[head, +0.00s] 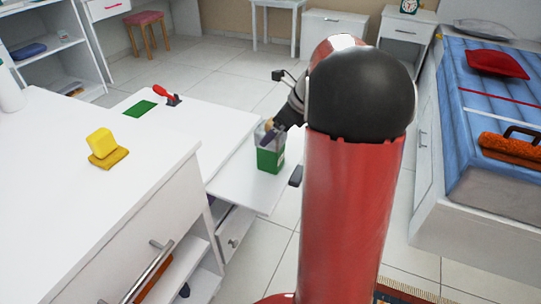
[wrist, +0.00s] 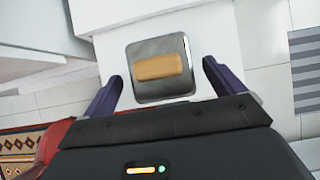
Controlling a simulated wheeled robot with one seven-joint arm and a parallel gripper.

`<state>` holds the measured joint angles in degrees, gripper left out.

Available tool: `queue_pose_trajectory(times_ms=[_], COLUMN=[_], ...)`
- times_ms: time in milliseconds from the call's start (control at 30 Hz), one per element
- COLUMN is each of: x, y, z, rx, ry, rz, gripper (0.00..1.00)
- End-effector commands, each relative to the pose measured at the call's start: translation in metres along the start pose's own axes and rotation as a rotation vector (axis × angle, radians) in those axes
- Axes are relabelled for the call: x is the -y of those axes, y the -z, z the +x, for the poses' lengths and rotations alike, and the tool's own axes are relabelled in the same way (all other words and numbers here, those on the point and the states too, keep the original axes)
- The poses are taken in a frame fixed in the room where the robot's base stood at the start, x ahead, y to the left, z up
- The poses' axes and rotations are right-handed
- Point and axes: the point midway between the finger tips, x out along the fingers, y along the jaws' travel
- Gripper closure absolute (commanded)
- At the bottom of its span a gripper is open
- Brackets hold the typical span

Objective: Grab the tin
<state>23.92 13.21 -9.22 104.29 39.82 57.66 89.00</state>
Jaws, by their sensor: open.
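The tin (wrist: 163,92) shows from above in the wrist view as a rounded square grey metal shape with a tan block-like patch on its top. In the head view it appears as a green-sided box (head: 270,161) with a greyish upper part, upright on the low white shelf. My gripper (wrist: 161,73) is open, with one purple finger at the left of the tin and one at the right. A small gap shows beside each finger. In the head view my gripper (head: 270,133) is at the top of the tin, and my arm hides part of it.
A white cabinet top at left holds a yellow block-like item (head: 101,143). Behind it lie a green flat piece (head: 139,108) and a red-handled item (head: 167,94). A partly open drawer (head: 235,237) is below the shelf (head: 240,186). A bed (head: 480,95) stands at right.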

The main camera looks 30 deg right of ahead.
Motion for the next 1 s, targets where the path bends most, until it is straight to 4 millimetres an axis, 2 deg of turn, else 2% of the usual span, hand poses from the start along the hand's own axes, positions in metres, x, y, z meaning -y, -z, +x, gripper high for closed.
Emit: queue_pose_trajectory(times_ms=[100, 200, 467, 567, 933, 1000], x=[0.002, 0.001, 0.001, 0.001, 0.001, 0.002], y=[0.001, 0.001, 0.001, 0.001, 0.001, 0.000], z=[0.019, 0.029, 0.032, 0.032, 0.031, 0.031], rx=[-0.001, -0.001, -0.001, -0.001, -0.001, -0.001], ry=[-0.002, -0.001, 0.001, 0.001, 0.001, 0.001], rz=[0.001, 0.000, -0.001, -0.001, -0.001, -0.002], gripper=[0.06, 0.06, 0.06, 0.16, 0.65, 0.68])
